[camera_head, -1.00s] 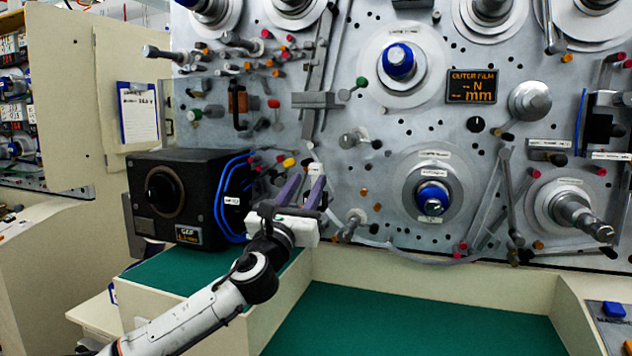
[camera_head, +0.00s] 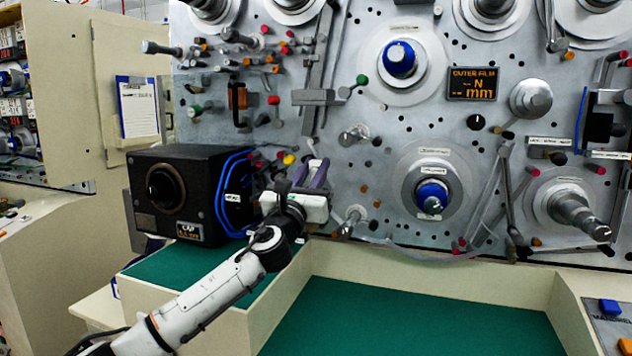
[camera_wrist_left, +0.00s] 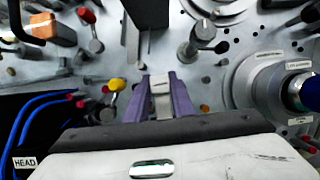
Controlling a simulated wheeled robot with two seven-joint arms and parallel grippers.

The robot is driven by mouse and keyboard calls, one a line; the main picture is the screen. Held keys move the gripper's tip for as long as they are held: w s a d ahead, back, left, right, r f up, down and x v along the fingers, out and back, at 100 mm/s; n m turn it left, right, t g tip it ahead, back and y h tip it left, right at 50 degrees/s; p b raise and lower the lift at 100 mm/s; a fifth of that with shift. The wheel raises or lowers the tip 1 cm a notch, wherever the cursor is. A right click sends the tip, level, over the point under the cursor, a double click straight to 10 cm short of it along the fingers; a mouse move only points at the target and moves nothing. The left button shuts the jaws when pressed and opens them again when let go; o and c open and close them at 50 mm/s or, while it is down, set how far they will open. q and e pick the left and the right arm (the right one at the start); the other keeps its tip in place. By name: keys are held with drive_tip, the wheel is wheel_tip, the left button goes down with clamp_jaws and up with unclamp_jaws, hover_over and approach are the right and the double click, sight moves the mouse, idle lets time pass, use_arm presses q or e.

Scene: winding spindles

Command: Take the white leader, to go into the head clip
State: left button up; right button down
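My left gripper (camera_head: 311,168) is up at the machine panel, with its two purple fingers pointing into it and standing apart. In the left wrist view a pale white strip, seemingly the white leader (camera_wrist_left: 161,100), lies between the fingers (camera_wrist_left: 160,82). It fills most of the gap near the tips; I cannot tell whether both fingers touch it. In the head view the leader is mostly hidden behind the fingers. A tag reading HEAD (camera_wrist_left: 25,162) sits by blue cables at lower left in the wrist view. I cannot make out the head clip. My right gripper is not in view.
A black box (camera_head: 185,190) with blue cables stands left of my gripper. Pegs, knobs and a grey post (camera_head: 312,97) crowd the panel around it. A pale band (camera_head: 425,255) droops towards the right. The green tabletop (camera_head: 410,320) below is clear.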

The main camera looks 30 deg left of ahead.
use_arm(q)
drive_tip(key=shift+r, duration=0.1)
drive_tip(key=shift+r+p, duration=0.95)
drive_tip(key=shift+p, duration=0.2)
drive_tip(key=shift+r+p, duration=0.4)
drive_tip(key=shift+r, duration=0.55)
drive_tip(key=s+d, duration=0.2)
drive_tip(key=s, duration=0.9)
drive_tip(key=shift+s+d, duration=0.35)
drive_tip(key=shift+d, duration=0.05)
